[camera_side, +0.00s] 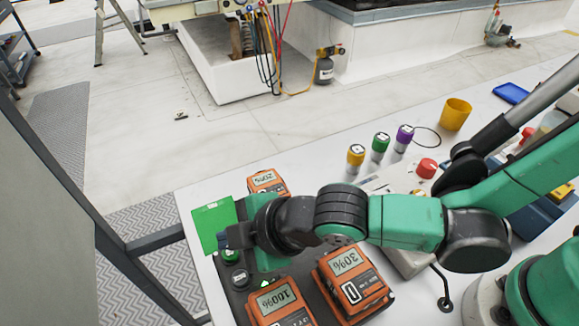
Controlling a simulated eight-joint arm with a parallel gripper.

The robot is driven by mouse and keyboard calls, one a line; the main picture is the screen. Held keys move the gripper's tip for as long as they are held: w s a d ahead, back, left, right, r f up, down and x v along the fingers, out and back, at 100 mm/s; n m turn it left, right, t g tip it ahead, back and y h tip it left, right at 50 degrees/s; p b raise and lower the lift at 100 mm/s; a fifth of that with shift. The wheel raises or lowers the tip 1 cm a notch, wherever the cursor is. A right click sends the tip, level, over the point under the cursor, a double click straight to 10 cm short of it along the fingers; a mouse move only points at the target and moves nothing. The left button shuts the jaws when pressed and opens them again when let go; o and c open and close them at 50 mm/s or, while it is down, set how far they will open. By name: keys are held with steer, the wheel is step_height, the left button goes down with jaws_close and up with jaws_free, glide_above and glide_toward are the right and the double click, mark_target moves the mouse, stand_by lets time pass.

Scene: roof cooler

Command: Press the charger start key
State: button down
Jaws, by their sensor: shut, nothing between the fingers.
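The charger (237,303) is a dark base on the white table, with orange battery packs seated on it. A round green key (230,256) sits at its left edge. A second round key (240,278), with a pale label, is just below it in the picture. My gripper (224,241) is shut and empty, with its tip right beside or above the upper green key. I cannot tell whether it touches the key. My wrist hides part of the charger.
Battery packs read 100% (283,305), 30% (350,280) and 20% (267,182). A green plate (210,226) is beside my gripper. Yellow (356,156), green (380,144) and purple (403,135) capped containers and a yellow cup (455,114) stand behind. The table's left edge is close.

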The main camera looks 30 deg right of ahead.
mark_target(236, 253)
steer(key=shift+f, duration=0.1)
stand_by(0.3)
steer(key=shift+f, duration=0.35)
steer(key=shift+f, duration=0.4)
stand_by(0.6)
steer(key=shift+r, duration=0.85)
steer(key=shift+r, duration=2.5)
